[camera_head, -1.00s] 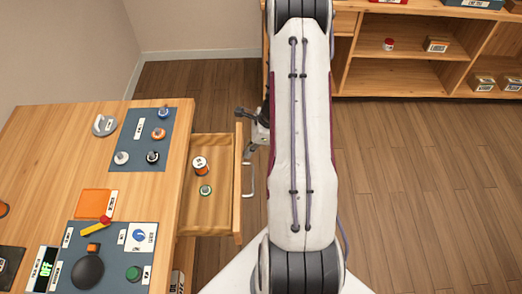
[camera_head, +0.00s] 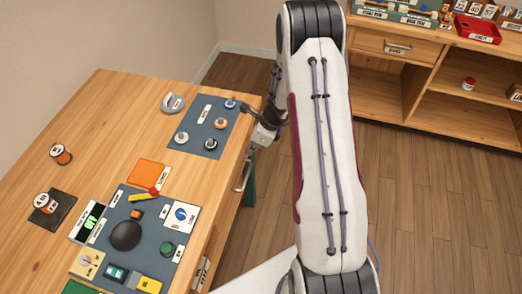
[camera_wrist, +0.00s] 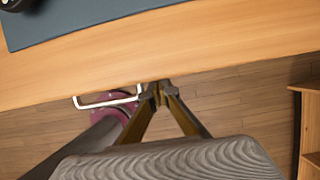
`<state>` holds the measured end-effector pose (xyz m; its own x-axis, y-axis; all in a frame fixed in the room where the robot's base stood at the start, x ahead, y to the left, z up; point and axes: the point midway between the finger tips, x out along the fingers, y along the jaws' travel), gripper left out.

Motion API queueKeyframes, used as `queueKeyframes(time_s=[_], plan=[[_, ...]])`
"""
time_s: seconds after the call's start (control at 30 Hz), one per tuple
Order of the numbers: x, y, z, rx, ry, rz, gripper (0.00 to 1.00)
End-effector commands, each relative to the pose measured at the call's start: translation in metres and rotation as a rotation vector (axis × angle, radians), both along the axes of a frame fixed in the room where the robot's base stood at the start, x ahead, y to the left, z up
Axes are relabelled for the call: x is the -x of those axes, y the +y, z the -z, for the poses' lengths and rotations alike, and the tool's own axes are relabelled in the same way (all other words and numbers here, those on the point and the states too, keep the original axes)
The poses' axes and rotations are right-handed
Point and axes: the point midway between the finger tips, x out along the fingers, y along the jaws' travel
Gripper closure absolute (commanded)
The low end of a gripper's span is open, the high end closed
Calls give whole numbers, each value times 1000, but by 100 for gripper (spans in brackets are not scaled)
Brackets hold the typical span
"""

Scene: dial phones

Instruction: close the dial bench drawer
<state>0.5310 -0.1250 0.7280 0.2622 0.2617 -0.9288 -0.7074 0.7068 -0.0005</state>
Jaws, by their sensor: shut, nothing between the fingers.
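The wooden dial bench (camera_head: 75,140) fills the left of the head view. Its drawer is pushed in, and the inside is hidden beneath the top. The drawer's pale metal handle (camera_head: 243,175) shows just outside the bench's right edge; it also shows in the wrist view (camera_wrist: 108,99), left of the fingers. My gripper (camera_head: 246,109) is at the bench's right edge, beyond the handle in the head view. In the wrist view my gripper (camera_wrist: 158,92) has its fingertips together at the drawer's front edge, with nothing seen between them. Whether they touch the wood cannot be told.
On the bench are a blue-grey mat with several knobs (camera_head: 202,127), a control panel (camera_head: 150,235), an orange square (camera_head: 148,174) and several small jars. A wooden shelf unit (camera_head: 430,90) stands at the back right. The floor between is clear.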

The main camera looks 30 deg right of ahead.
Motion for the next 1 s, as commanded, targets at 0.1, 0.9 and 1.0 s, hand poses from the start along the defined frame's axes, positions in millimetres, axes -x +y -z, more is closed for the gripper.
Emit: queueKeyframes(time_s=[0.1, 0.9, 1.0], plan=[[-4, 4, 0, -1, -1, 0, 100], [8, -9, -1, -4, -2, 3, 100], [17, -19, -1, -1, -2, 4, 100]])
